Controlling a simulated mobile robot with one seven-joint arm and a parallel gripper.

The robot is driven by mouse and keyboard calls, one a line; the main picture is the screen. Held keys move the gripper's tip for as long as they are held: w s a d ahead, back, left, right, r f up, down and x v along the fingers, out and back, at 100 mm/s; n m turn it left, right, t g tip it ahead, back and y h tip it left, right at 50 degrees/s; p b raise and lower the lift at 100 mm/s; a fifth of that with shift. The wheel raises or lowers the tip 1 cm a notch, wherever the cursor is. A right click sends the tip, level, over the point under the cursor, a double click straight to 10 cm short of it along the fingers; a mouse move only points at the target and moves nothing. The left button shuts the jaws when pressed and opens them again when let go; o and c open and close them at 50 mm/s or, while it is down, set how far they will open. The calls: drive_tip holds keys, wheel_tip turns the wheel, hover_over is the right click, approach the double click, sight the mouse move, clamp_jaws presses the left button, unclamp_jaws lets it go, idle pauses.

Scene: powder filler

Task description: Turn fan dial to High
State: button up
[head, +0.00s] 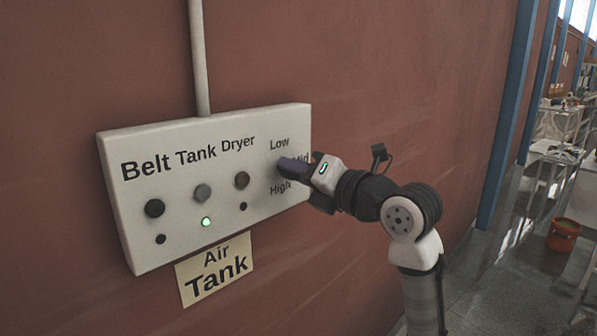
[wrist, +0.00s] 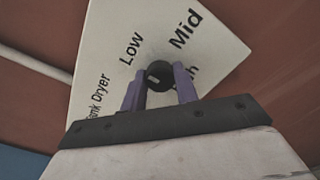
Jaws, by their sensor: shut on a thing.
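The fan dial (wrist: 159,75) is a round black knob with a small light mark, seen in the wrist view. I cannot tell for sure which label the mark points at. The labels Low (wrist: 131,48) and Mid (wrist: 185,31) are clear there, and High is mostly covered by a finger. My gripper (wrist: 158,82) is shut on the dial, with one purple finger on each side. In the head view, my gripper (head: 286,163) reaches the right part of the white control panel (head: 170,245) and hides the dial.
The panel carries several other buttons and lights (head: 203,193), one lit green. A yellow "Air Tank" sign (head: 215,269) sits below it on the red wall (head: 400,70). A grey pipe (head: 199,60) runs up from it. A blue post (head: 505,120) and an orange bucket (head: 563,237) are at right.

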drive_tip(key=shift+m+b, duration=0.35)
drive_tip(key=shift+m, duration=0.05)
drive_tip(key=shift+c, duration=0.3)
drive_tip(key=shift+s+a+f+m+p, duration=0.1)
drive_tip(key=shift+m+p, duration=1.1)
drive_tip(key=shift+m, duration=7.55)
drive_tip(key=shift+f+m+p, duration=0.1)
drive_tip(key=shift+m+p, duration=1.1)
drive_tip(key=shift+m, duration=7.55)
drive_tip(key=o, duration=1)
